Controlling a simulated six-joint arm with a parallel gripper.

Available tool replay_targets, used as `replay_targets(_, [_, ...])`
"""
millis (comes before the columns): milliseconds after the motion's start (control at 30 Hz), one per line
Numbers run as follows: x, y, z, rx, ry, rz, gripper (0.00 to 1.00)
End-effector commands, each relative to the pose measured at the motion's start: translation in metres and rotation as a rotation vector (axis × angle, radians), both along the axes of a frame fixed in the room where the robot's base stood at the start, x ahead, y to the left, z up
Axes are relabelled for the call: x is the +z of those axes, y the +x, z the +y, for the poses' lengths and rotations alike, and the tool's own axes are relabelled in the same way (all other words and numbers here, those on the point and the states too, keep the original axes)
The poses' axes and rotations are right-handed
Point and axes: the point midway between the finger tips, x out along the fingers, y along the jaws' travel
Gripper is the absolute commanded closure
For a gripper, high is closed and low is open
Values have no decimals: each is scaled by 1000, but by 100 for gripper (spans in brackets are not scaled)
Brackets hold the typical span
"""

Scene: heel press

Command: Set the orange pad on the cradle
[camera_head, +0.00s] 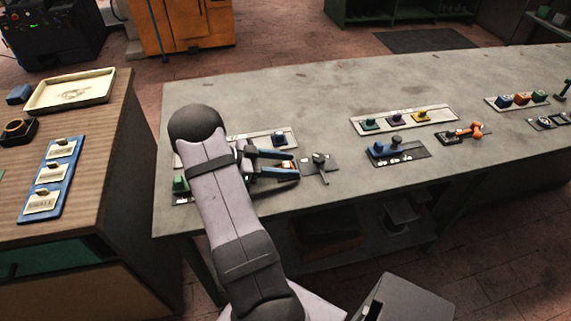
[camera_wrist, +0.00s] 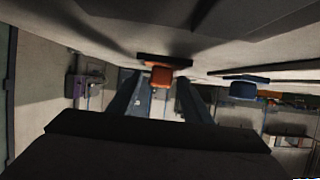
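The orange pad (camera_wrist: 161,77) shows in the wrist view just beyond my fingertips, in line with the gap between them, with a dark strip against it. My gripper (camera_wrist: 160,88) is open, its two fingers apart on either side of that gap. In the head view my gripper (camera_head: 287,164) is low over the near left of the table, with blue-edged fingers spread. The pad is mostly hidden there by the fingers. A small grey fixture (camera_head: 318,160) on a dark plate stands just right of the fingertips. I cannot tell whether it is the cradle.
Farther right are a strip of coloured blocks (camera_head: 350,121), a blue fixture (camera_head: 385,150) and an orange-red tool (camera_head: 475,131). The table's back is clear.

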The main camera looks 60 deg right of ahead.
Motion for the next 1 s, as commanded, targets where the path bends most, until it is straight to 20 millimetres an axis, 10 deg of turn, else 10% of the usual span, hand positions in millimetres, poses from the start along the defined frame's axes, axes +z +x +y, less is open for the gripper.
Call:
replay_targets(333, [12,0,0,0,-2,-3,55])
replay_targets(1000, [97,0,0,0,1,-1,55])
